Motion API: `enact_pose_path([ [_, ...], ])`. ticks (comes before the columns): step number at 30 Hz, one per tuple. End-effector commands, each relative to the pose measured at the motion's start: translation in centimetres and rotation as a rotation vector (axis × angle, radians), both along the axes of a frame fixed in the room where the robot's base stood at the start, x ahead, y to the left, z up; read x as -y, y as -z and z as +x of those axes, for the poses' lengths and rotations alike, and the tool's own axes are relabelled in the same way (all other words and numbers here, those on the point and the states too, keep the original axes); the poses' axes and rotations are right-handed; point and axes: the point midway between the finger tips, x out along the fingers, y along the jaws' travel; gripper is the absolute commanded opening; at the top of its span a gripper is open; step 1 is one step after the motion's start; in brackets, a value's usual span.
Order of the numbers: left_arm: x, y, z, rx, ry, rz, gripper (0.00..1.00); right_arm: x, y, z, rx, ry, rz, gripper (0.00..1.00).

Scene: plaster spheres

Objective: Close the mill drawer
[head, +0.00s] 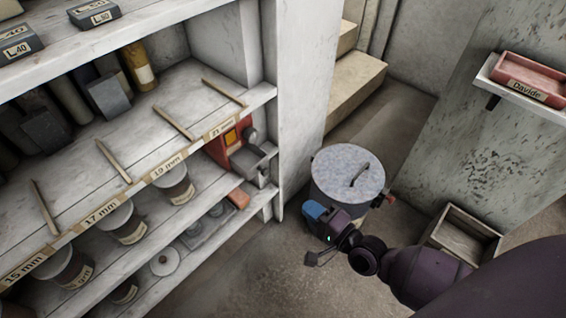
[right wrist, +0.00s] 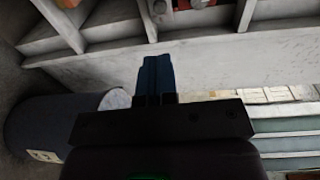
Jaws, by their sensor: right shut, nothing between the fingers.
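A red machine, which looks like the mill (head: 216,148), stands at the right end of the middle shelf. A grey tray-like part (head: 252,158) sticks out at its right side and may be its drawer; I cannot tell how far it is out. My right gripper (head: 314,211), with blue fingers, is shut and empty. It is low, to the right of the shelf and in front of the lidded bin, apart from the mill. The shut fingers also show in the right wrist view (right wrist: 155,78). My left gripper is not in view.
A grey lidded bin (head: 338,166) stands right behind my right gripper. A wooden box (head: 462,236) is on the floor at the right. The white shelf unit (head: 299,80) holds several labelled jars. A red tray (head: 530,76) sits on a wall shelf. The floor in front is free.

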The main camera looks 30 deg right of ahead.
Motion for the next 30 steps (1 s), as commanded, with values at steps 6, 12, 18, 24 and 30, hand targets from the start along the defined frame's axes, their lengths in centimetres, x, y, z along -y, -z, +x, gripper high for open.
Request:
enact_pose_path([
  [6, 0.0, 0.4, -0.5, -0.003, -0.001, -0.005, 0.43, -0.8, 0.1, 2.5, 0.002, 0.000, 0.002, 0.00],
  [12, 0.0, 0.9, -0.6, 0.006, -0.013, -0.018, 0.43, -1.9, 0.4, 5.8, 0.001, 0.000, 0.000, 0.00],
  [18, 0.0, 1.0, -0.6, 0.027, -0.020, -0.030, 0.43, -2.8, 0.6, 9.1, -0.001, 0.000, 0.000, 0.00],
  [24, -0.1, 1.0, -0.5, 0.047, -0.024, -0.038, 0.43, -3.6, 0.8, 11.6, -0.002, 0.000, -0.002, 0.00],
  [30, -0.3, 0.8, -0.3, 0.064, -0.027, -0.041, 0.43, -4.0, 0.7, 12.9, 0.000, 0.000, -0.003, 0.00],
])
